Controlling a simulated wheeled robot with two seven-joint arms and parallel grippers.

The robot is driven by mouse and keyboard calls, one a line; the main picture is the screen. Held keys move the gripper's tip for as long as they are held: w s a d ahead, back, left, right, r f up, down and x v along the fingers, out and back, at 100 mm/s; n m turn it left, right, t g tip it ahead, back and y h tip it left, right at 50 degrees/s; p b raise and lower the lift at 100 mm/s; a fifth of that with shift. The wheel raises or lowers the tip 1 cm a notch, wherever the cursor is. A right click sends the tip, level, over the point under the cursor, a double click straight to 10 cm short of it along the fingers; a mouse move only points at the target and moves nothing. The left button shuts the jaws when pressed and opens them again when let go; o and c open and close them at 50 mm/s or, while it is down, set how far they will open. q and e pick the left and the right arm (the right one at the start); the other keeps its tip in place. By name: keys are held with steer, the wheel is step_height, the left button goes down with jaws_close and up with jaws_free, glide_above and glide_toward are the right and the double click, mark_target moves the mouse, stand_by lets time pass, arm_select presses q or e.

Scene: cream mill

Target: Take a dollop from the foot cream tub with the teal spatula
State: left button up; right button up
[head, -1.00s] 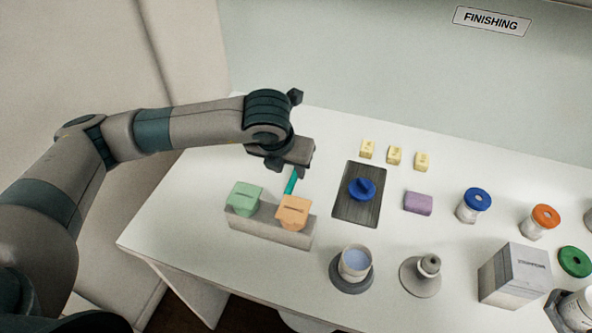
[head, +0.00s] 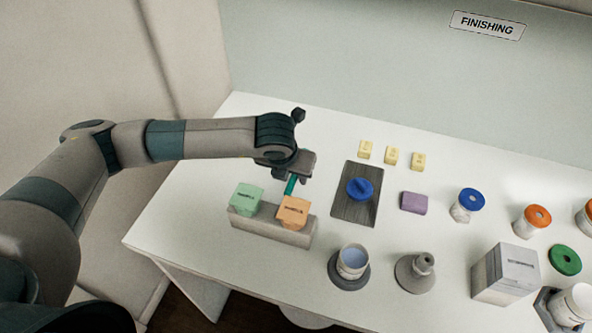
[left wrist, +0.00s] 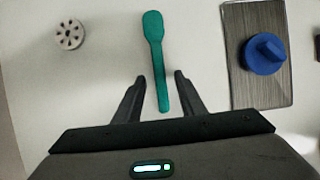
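The teal spatula (head: 291,185) lies on the white table under my left gripper (head: 290,174), partly hidden by it in the head view. In the left wrist view the spatula (left wrist: 154,50) points away, its handle end between the two fingers of my left gripper (left wrist: 159,82). The fingers are open, with a gap on each side of the handle. An open tub of pale blue cream (head: 351,260) stands on a round grey base at front centre. I cannot read a label that names it foot cream. My right gripper is out of view.
A grey block (head: 297,234) with green and orange pieces stands just in front of the spatula. A blue knobbed lid (head: 358,190) lies on a dark board (head: 347,210). A grey knobbed stand (head: 414,281) and a box (head: 505,284) are further right. A small holed disc (left wrist: 70,34) lies left of the spatula.

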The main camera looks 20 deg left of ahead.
mark_target(292, 180)
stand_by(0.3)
arm_select(q)
jaws_close()
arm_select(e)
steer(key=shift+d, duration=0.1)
arm_select(q)
steer(key=shift+r, duration=0.1)
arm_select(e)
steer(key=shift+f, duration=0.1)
